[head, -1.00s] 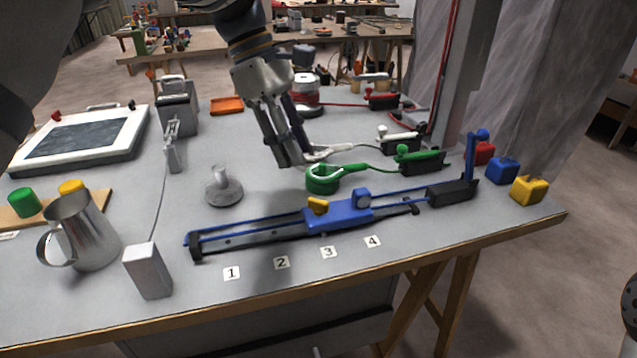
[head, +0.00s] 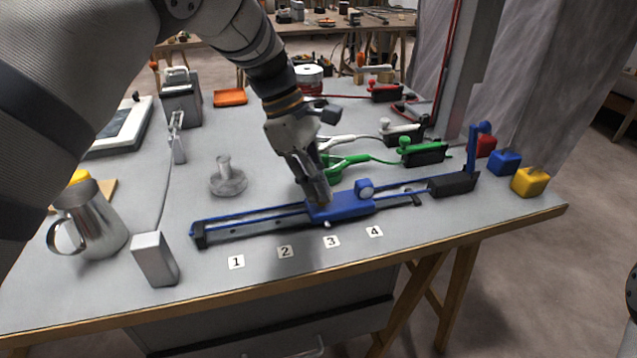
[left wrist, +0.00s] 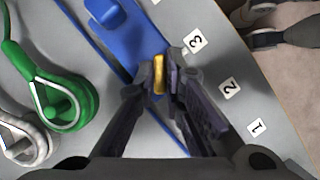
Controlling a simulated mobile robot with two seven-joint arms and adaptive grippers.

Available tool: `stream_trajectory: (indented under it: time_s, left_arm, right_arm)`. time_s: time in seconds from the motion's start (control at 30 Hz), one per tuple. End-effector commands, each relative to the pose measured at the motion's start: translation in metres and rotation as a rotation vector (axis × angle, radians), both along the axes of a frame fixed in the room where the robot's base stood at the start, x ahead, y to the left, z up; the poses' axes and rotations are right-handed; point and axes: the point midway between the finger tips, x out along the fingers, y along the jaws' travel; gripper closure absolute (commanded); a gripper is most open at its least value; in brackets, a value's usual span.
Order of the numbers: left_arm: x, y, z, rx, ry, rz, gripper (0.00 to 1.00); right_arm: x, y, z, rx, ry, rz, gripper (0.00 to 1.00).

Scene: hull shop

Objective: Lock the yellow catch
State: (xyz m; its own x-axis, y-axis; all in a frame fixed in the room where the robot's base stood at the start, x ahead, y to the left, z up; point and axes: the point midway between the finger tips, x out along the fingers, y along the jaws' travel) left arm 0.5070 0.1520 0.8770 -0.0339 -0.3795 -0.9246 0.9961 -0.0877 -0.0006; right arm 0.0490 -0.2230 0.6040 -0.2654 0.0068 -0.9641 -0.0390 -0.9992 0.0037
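The blue slide block (head: 350,207) sits on a long rail with blue rods, its left part behind number tag 3. My left gripper (head: 318,200) reaches down onto the left end of the block and hides the yellow catch in the head view. In the left wrist view the yellow catch (left wrist: 159,74) stands between my left fingertips (left wrist: 163,80), which are close against both its sides. The blue block (left wrist: 130,35) lies beside it there. My right gripper is not in view.
Number tags 1 to 4 lie in front of the rail. A green clamp (head: 423,154) with a green loop stands behind it. A metal pitcher (head: 92,225) and a grey block (head: 155,259) are at left. Yellow (head: 530,181) and blue (head: 504,162) blocks are at right.

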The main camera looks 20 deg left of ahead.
Motion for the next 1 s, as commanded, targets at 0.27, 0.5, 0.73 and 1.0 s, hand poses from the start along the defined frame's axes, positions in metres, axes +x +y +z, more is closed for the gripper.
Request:
stream_trajectory:
  time_s: [0.27, 0.5, 0.73, 1.0]
  left_arm:
    - [0.0, 0.0, 0.0, -0.002, 0.0, -0.028, 1.0]
    - [0.002, 0.0, -0.002, -0.003, 0.001, -0.165, 1.0]
    - [0.003, -0.001, -0.003, -0.004, 0.002, -0.371, 1.0]
    - [0.004, -0.001, -0.003, -0.003, 0.001, -0.606, 1.0]
  right_arm:
    - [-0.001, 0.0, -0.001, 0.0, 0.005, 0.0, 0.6]
    - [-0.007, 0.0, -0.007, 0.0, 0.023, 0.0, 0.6]
    - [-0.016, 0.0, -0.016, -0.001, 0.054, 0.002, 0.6]
    - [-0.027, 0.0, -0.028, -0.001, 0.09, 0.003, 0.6]
